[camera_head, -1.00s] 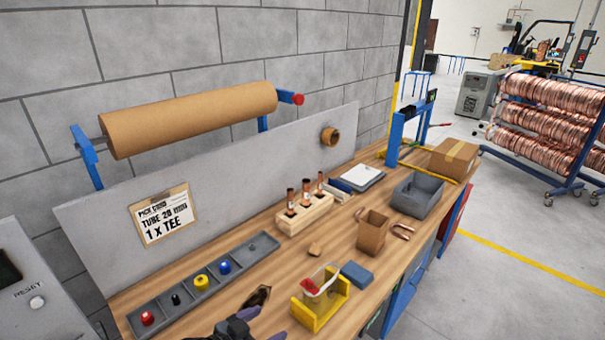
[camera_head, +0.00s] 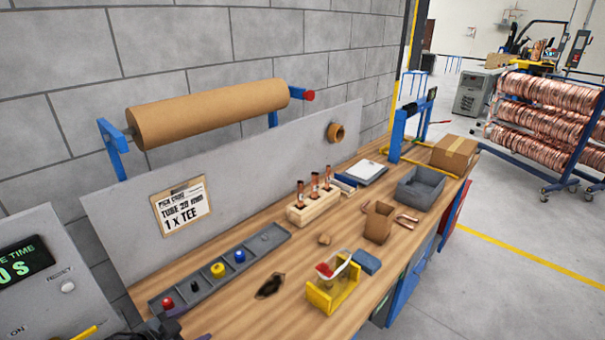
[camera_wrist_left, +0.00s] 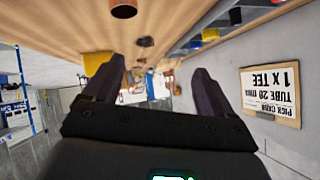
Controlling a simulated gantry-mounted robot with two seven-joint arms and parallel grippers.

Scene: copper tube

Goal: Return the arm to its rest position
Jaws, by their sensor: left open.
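My left gripper (camera_head: 158,330) is at the lower left corner of the head view, dark and partly cut off by the frame edge, near the front end of the grey button tray (camera_head: 220,268). In the left wrist view, the two dark fingers (camera_wrist_left: 155,88) are spread apart with nothing held between them. That view is upside down, with the workbench top (camera_wrist_left: 60,25) and pick card (camera_wrist_left: 270,90) showing beyond the fingers. My right gripper is not in view.
A grey control box (camera_head: 45,270) stands left of the bench. A yellow fixture (camera_head: 322,300), a dark patch or object (camera_head: 270,286), a wooden block with copper pieces (camera_head: 312,208), a cardboard box (camera_head: 379,225) and a grey bin (camera_head: 420,188) are on the bench.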

